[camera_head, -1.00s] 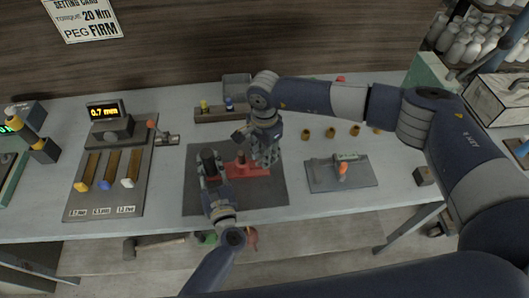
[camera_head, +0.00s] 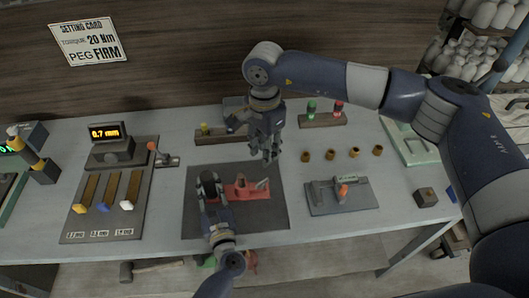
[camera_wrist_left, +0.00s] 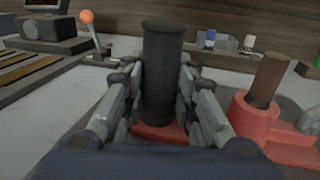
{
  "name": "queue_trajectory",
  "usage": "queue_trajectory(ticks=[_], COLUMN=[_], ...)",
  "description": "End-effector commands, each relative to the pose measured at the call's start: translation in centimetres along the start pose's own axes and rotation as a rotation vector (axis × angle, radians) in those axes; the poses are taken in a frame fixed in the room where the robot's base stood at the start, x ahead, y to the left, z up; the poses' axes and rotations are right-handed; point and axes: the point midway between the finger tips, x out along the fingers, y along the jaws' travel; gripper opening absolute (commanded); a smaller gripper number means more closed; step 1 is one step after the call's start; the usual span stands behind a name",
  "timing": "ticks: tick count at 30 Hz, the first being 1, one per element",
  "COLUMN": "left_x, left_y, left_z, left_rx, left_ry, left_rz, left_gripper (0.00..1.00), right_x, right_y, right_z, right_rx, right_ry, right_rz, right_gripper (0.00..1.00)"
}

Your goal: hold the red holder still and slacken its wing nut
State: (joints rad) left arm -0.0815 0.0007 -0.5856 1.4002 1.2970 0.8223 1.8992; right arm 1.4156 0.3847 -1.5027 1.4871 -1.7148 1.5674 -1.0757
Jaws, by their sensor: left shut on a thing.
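The red holder (camera_head: 256,193) lies on a dark mat (camera_head: 270,215). A dark upright grip stands on its left part and a brown peg (camera_head: 240,180) rises from its middle. My left gripper (camera_head: 211,184) is shut on the dark grip (camera_wrist_left: 162,75), with a finger on each side in the left wrist view. A small grey-green piece (camera_head: 262,184), apparently the wing nut, sits at the holder's right end; a grey part also shows at the right edge in the wrist view. My right gripper (camera_head: 265,153) hangs above and behind that end, fingers pointing down, seemingly open and empty.
A grey plate with an orange-topped part (camera_head: 342,192) lies to the right. Several small brown cups (camera_head: 331,154) stand behind it. A gauge board (camera_head: 108,195) is at the left. A setting card (camera_head: 88,41) reads 20 Nm, PEG FIRM.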

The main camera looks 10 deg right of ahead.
Motion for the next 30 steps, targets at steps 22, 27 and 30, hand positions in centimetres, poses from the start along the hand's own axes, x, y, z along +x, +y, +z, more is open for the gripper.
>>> queue_trajectory(ticks=[22,27,30], left_x=[-0.2,-2.2,-4.2], left_y=[0.0,0.0,0.0], left_z=[0.0,-0.2,-0.2], left_rx=[0.0,-0.001,-0.001], left_ry=[0.001,0.004,0.006], left_rz=[0.0,0.0,-0.001], left_gripper=[0.5,0.5,0.5], right_x=[0.1,0.1,0.1], right_y=[0.0,0.0,0.0], right_z=[0.0,0.0,0.0], right_rx=[0.0,0.0,0.0], right_ry=[0.0,0.0,0.0], right_rz=[0.0,0.0,0.0], right_gripper=[0.28,0.28,0.28])
